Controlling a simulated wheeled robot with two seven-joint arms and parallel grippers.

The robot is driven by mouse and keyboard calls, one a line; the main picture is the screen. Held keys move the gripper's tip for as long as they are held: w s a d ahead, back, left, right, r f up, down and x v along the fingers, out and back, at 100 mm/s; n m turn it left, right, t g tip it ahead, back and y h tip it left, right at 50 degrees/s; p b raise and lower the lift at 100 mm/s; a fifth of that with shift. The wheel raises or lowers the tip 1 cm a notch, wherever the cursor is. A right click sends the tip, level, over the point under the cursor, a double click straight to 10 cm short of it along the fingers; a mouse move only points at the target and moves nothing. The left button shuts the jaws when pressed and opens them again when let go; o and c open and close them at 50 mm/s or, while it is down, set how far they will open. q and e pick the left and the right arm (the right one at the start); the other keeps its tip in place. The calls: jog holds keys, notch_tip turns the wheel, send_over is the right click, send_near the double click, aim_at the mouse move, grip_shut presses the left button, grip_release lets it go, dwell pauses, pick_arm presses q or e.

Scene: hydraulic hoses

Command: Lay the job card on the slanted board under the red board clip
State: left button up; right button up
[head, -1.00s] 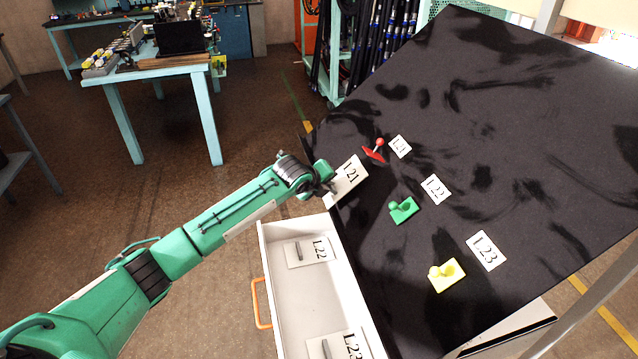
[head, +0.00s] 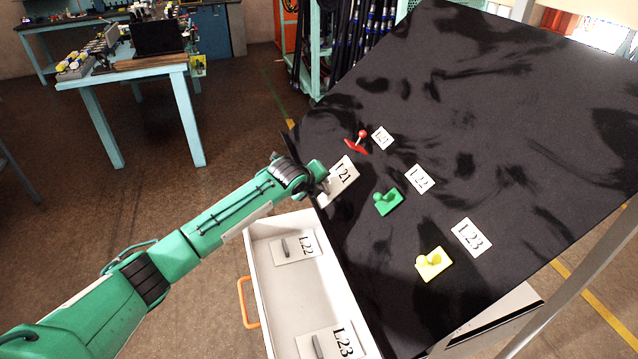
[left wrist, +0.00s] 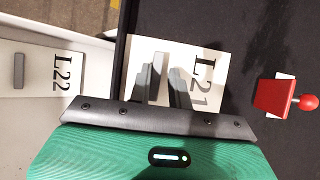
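The job card L21 (head: 343,176) is a white plate at the board's left edge. My left gripper (head: 322,186) is shut on its raised grey tab; the card also shows in the left wrist view (left wrist: 207,62) with the fingers (left wrist: 163,85) at the tab. I cannot tell whether the card touches the board. The slanted black board (head: 450,130) fills the right. The red board clip (head: 357,146) sits up and right of the card, apart from it; in the left wrist view the clip (left wrist: 274,97) is at the right. My right gripper is not in view.
A small L21 label (head: 383,138) is beside the red clip. Green (head: 388,203) and yellow (head: 432,264) clips sit lower, with L22 (head: 419,179) and L23 (head: 468,237) labels. An open white drawer (head: 300,290) holds cards L22 (head: 296,248) and L23 (head: 330,343).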

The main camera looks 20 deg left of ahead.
pick_arm(q)
jog(key=shift+o, duration=1.2)
jog(key=shift+s+a+r, duration=0.15)
jog(key=shift+s+r, duration=0.05)
jog(key=shift+s, duration=0.05)
jog(key=b+v, duration=0.3)
jog(key=v, duration=1)
jog(key=shift+b, duration=0.35)
jog(key=shift+r, duration=0.1)
